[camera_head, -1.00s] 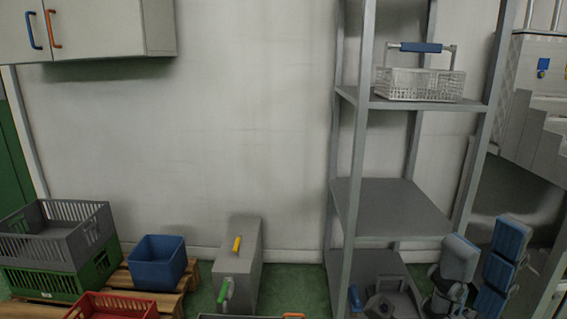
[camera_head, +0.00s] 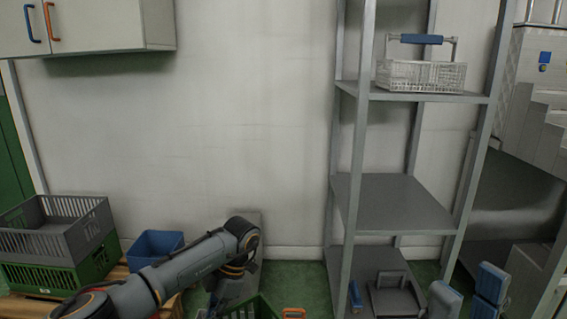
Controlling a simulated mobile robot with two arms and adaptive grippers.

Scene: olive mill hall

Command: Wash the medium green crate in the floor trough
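A green crate (camera_head: 262,309) shows at the bottom edge of the head view, cut off by the frame. My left arm reaches in from the left and bends down beside it. My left gripper (camera_head: 222,290) is at the crate's left side; its fingertips are hidden, so I cannot tell whether it grips the crate wall. My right gripper (camera_head: 467,292) is at the lower right, its two blue-padded fingers apart and nothing visible between them. The trough cannot be clearly made out; an orange handle (camera_head: 293,312) shows at the bottom edge.
A grey crate (camera_head: 50,240) sits on another green crate (camera_head: 40,279) at the left. A blue bin (camera_head: 155,246) stands beside them. A grey shelf rack (camera_head: 400,205) holds a white wire basket (camera_head: 422,76). A wall cabinet (camera_head: 105,25) hangs upper left.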

